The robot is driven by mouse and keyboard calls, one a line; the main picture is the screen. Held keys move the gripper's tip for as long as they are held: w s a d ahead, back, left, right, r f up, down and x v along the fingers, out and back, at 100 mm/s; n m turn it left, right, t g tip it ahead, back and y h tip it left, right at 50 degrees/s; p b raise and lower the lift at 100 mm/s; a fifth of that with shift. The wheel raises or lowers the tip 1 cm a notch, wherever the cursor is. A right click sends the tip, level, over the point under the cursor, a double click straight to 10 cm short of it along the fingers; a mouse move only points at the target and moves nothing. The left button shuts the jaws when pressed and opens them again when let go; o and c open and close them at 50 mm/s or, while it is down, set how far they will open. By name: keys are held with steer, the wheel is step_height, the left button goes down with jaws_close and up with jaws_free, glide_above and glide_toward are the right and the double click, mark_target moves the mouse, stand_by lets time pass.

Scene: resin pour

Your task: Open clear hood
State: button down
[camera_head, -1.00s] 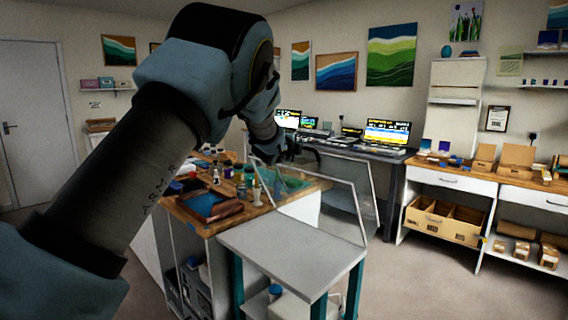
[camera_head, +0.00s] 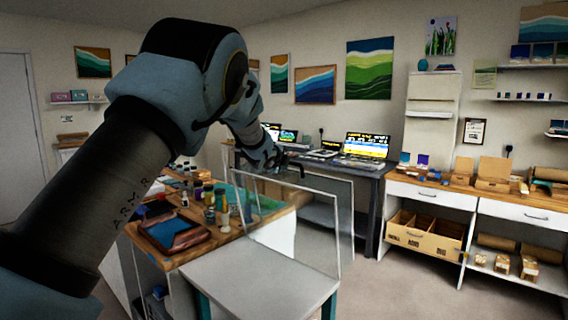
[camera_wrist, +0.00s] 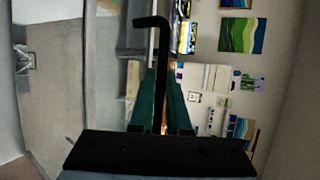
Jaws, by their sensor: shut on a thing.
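The clear hood (camera_head: 315,232) is a see-through panel box with thin pale edges at the right end of the wooden workbench (camera_head: 190,252). One panel stands nearly upright beside a grey-white side table. My gripper (camera_head: 285,163) is at the hood's upper edge in the head view, small and partly hidden by my wrist. In the wrist view my gripper (camera_wrist: 160,95) has its teal fingers closed around a black bent bar (camera_wrist: 152,22), which looks like the hood's handle. Where the bar joins the hood cannot be made out.
The grey-white side table (camera_head: 255,282) has a bare top in front of the hood. Bottles, cups and a framed blue tray (camera_head: 172,230) crowd the bench. A desk with screens (camera_head: 365,148) and white drawer units (camera_head: 435,197) stand behind, with open floor before them.

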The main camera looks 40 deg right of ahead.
steer(key=c, duration=0.9)
jaws_free()
steer(key=b+v, duration=0.5)
steer(key=v, duration=0.6)
steer(key=shift+w, duration=0.1)
